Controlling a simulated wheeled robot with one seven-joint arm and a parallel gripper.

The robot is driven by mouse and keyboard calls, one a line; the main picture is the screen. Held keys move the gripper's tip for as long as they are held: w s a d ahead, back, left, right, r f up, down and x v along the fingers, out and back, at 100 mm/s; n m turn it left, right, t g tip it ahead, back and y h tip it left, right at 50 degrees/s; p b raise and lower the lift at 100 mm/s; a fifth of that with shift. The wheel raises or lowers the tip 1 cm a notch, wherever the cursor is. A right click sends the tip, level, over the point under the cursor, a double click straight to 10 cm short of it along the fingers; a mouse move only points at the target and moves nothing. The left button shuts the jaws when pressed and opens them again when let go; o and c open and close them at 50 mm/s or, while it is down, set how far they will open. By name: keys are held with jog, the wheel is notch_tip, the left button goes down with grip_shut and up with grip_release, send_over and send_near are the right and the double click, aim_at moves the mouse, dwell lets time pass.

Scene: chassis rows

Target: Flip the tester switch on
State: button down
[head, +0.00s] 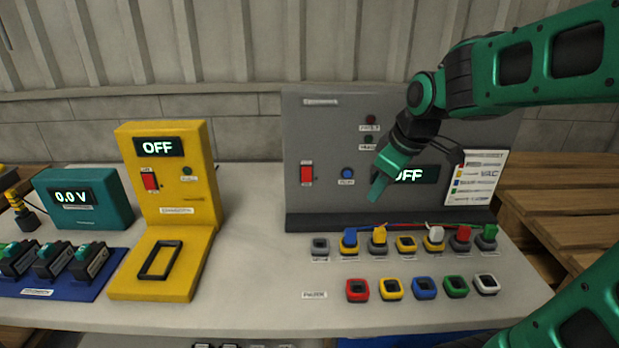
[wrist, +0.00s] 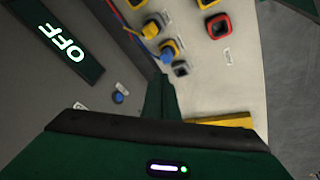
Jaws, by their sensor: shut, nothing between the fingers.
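A grey panel (head: 330,125) stands at the back of the bench with a red switch (head: 307,174), a blue button (head: 347,172) and a display (head: 420,174) reading OFF. A yellow unit (head: 205,190) to its left has its own red switch (head: 150,181) and a display reading OFF. The labels are too small to tell which one is the tester. My gripper (head: 376,190) is shut and empty, pointing down in front of the grey panel, right of the blue button. In the wrist view, the shut fingers (wrist: 160,92) show beside the panel, with the blue button (wrist: 118,97) to their left.
Several coloured terminals (head: 405,244), some with plugs and wires, stand in rows below the panel. A label card (head: 476,178) is at the panel's right. A teal meter (head: 85,205) reading 0.0 V stands at the left. Bare bench lies between the yellow unit and the terminals.

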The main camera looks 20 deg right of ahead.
jog(key=w+a+r+n+t+y, duration=0.2)
jog(key=w+a+r+n, duration=0.1)
jog(key=w+a+n, duration=0.3)
jog(key=w+a, duration=0.2)
jog(key=w, duration=0.1)
jog(key=shift+a+r+n, duration=0.25)
jog(key=shift+r+n, duration=0.15)
